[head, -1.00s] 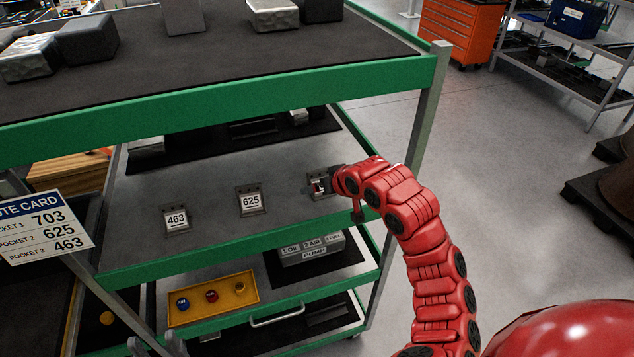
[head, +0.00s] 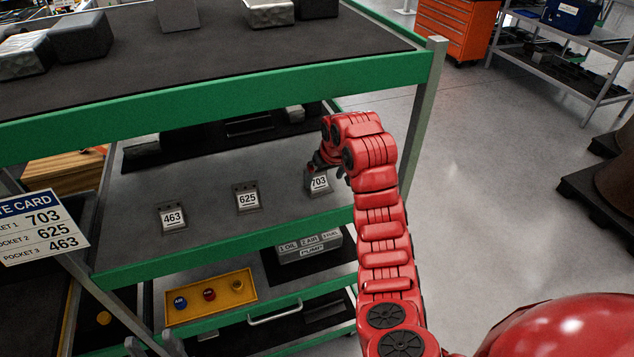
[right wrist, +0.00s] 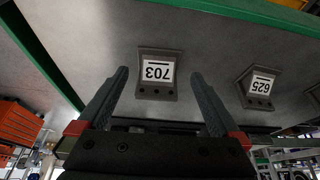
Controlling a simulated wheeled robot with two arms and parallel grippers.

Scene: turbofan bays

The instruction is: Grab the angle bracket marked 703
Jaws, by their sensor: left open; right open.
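The angle bracket marked 703 (head: 319,183) stands at the right end of the middle shelf, a small grey metal piece with a white number label. My right gripper (head: 317,164) is right behind it at its upper left, partly hidden by my red wrist. In the right wrist view the 703 bracket (right wrist: 157,73) appears upside down, ahead of and between the two open fingers of my right gripper (right wrist: 160,90). No contact shows. The brackets marked 625 (head: 248,199) and 463 (head: 172,217) stand to its left. My left gripper is not in view.
The middle shelf (head: 150,245) has a green front rail; the upper shelf (head: 230,93) overhangs it. A route card (head: 40,228) at left lists 703, 625, 463.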

